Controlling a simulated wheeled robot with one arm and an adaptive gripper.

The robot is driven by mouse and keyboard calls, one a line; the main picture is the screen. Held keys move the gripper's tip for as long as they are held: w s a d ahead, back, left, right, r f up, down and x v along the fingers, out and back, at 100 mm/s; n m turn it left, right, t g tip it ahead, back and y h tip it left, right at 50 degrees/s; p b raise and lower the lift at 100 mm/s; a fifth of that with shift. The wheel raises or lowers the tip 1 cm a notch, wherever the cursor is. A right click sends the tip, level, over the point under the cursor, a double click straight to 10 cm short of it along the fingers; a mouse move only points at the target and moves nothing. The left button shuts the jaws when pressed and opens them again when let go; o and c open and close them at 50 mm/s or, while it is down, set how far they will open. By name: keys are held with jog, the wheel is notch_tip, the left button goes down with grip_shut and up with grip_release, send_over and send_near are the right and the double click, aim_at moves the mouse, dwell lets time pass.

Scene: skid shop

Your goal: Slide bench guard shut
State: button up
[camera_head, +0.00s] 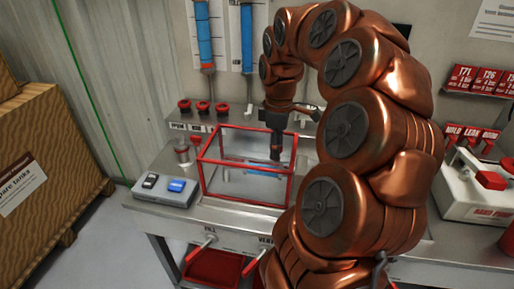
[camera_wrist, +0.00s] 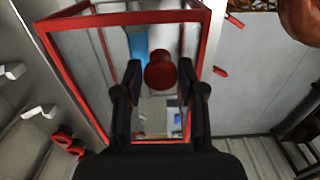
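The bench guard (camera_head: 248,131), a clear box with a red frame, stands on the grey bench in the head view. Its red frame (camera_wrist: 130,18) also surrounds much of the wrist view. My gripper (camera_head: 276,155) points down at the guard's right part; its tips are too small there to read. In the wrist view my gripper (camera_wrist: 161,75) has its two black fingers apart. A round red knob (camera_wrist: 160,70) shows between them, with a narrow gap on each side. I cannot tell its depth or what it is fixed to. A blue bar (camera_head: 265,173) lies inside the guard.
A grey box with a blue switch (camera_head: 176,186) sits left of the guard. Several red knobs (camera_head: 203,106) line the shelf behind. A hand pump (camera_head: 480,192) stands at right, and a wooden crate (camera_head: 45,170) at far left. Red-handled valves (camera_head: 203,245) project at the front.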

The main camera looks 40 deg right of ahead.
aim_at(289, 160)
jog(key=c, duration=0.4)
jog(key=shift+s+d, duration=0.1)
jog(key=shift+s+d+b, duration=0.35)
jog(key=shift+s+d, duration=0.1)
jog(key=shift+s, duration=0.25)
jog(key=shift+s+d+b, duration=0.3)
jog(key=shift+s+d, duration=0.15)
jog(key=shift+s, duration=0.2)
jog(key=shift+s+d+b, duration=0.3)
jog(key=shift+s+d, duration=0.25)
jog(key=shift+s, duration=0.15)
jog(key=shift+s+d+b, duration=0.3)
jog(key=shift+s+d, duration=0.2)
jog(key=shift+s, duration=0.35)
jog(key=shift+s+d+b, duration=0.25)
jog(key=shift+s+d, duration=0.25)
jog(key=shift+s, duration=0.15)
jog(key=shift+s+d+b, duration=0.25)
jog(key=shift+s+d, duration=0.2)
jog(key=shift+s, duration=0.2)
